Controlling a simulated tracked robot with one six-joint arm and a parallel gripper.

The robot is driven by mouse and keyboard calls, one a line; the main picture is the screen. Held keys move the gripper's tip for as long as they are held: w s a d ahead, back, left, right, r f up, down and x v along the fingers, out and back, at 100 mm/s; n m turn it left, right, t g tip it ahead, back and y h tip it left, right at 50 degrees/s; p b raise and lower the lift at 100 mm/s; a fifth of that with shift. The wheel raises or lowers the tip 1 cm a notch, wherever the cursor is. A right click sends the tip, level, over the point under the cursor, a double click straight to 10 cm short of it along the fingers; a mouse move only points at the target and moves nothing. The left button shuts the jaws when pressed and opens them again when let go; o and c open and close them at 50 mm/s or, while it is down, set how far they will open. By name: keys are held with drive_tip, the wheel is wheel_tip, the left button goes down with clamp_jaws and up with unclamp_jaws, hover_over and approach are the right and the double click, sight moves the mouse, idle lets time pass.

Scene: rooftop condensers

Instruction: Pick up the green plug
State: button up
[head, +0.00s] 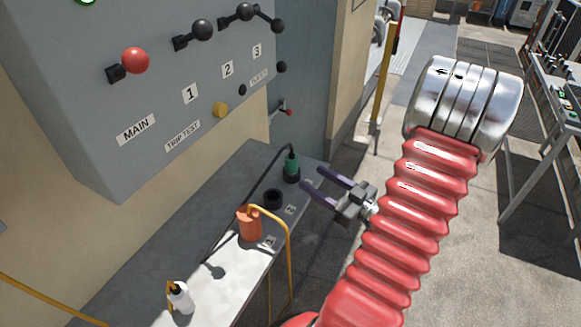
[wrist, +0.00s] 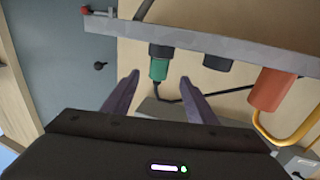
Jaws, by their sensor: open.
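The green plug (head: 291,163) stands upright in a black socket at the far end of the grey shelf (head: 183,214), with a black cable leaving its top. My gripper (head: 318,186) is open and empty, just to the right of the plug and apart from it, its two dark fingers pointing toward the shelf. In the wrist view the green plug (wrist: 159,68) appears upside down, ahead of the fingers and roughly between their lines. My gripper's fingers (wrist: 160,95) show apart there, with nothing between them.
An orange plug (head: 249,224) with a yellow cable stands nearer on the shelf, with an empty black socket (head: 273,198) between it and the green plug. A white plug (head: 181,297) is at the near end. A grey switch panel (head: 150,100) with levers overhangs the left.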

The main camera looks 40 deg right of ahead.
sight(296, 168)
drive_tip(key=shift+w+a, duration=0.15)
drive_tip(key=shift+w, duration=2)
drive_tip(key=shift+w+a, duration=0.15)
drive_tip(key=shift+w, duration=2)
drive_tip(key=shift+w+a, duration=0.15)
drive_tip(key=shift+w, duration=2.45)
drive_tip(key=shift+c, duration=0.4)
drive_tip(key=c, duration=1.1)
drive_tip(key=shift+r, duration=0.1)
wheel_tip(296, 168, up, 10)
